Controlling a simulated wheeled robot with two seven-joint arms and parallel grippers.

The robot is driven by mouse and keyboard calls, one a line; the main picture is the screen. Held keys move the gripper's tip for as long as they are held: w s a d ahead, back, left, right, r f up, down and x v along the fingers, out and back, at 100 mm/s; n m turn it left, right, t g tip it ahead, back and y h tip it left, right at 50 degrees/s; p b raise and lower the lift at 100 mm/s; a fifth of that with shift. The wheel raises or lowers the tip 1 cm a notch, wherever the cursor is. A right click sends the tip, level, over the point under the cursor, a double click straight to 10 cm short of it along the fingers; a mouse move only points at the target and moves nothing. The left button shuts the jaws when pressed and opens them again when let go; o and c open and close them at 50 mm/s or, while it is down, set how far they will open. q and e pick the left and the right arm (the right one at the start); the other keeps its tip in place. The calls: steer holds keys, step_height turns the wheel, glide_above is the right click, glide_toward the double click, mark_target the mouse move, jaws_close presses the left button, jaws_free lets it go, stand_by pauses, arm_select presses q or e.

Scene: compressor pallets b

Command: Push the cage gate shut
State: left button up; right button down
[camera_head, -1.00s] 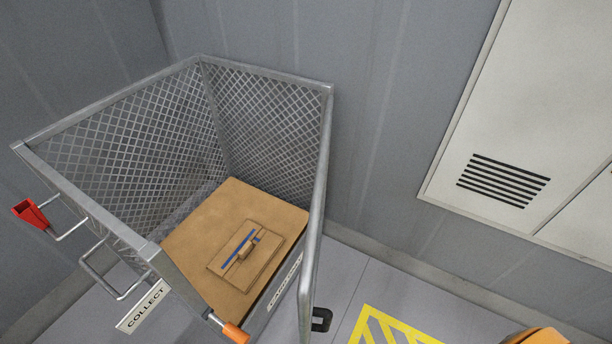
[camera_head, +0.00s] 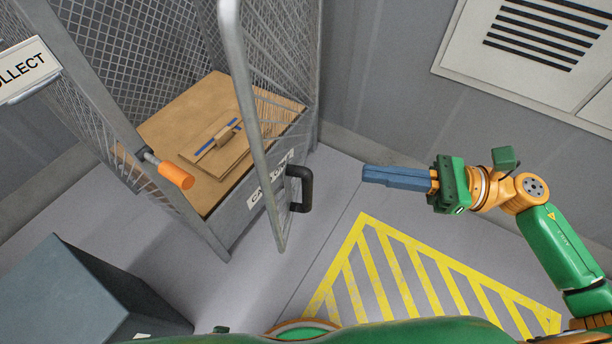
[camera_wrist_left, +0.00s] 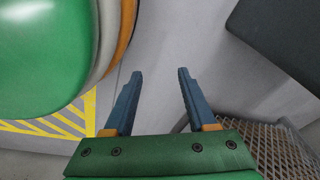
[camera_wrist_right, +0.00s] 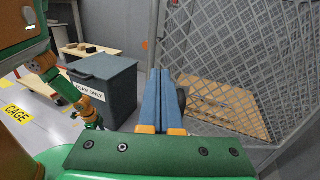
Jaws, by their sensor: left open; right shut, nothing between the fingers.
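The cage gate (camera_head: 252,110) is a grey mesh panel in a tube frame, seen nearly edge-on in the head view. It stands open, its near edge swung out from the cage front. A black handle (camera_head: 300,188) is on its right side. An orange latch grip (camera_head: 176,175) sticks out from the cage's left post (camera_head: 95,110). My right gripper (camera_head: 365,174) is shut and empty, right of the handle and apart from it. In the right wrist view the gate (camera_wrist_right: 240,50) fills the right side beyond the fingers. My left gripper (camera_wrist_left: 160,73) is open and empty, outside the head view.
A cardboard box (camera_head: 180,125) lies inside the cage. A dark grey bin (camera_head: 70,295) stands at lower left; it also shows in the right wrist view (camera_wrist_right: 105,85). Yellow floor hatching (camera_head: 400,270) is right of the gate, with clear floor. A vented panel (camera_head: 540,50) is on the wall.

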mark_target(272, 158)
steer(key=p+x, duration=0.1)
steer(key=x, duration=0.7)
steer(key=p+x, duration=0.1)
steer(key=x, duration=0.3)
steer(key=shift+w+a+r+p, duration=0.2)
steer(key=shift+a+r+p, duration=0.1)
steer(key=shift+p, duration=0.05)
steer(key=shift+w+a+f, duration=0.15)
steer(key=shift+a, duration=0.4)
arm_select(q)
steer(key=shift+s+a+r, duration=0.3)
steer(key=shift+s+a, duration=0.25)
steer(key=shift+s, duration=0.1)
steer(key=shift+s+a+r, duration=0.3)
steer(key=shift+s+a, duration=0.2)
steer(key=shift+s, duration=0.1)
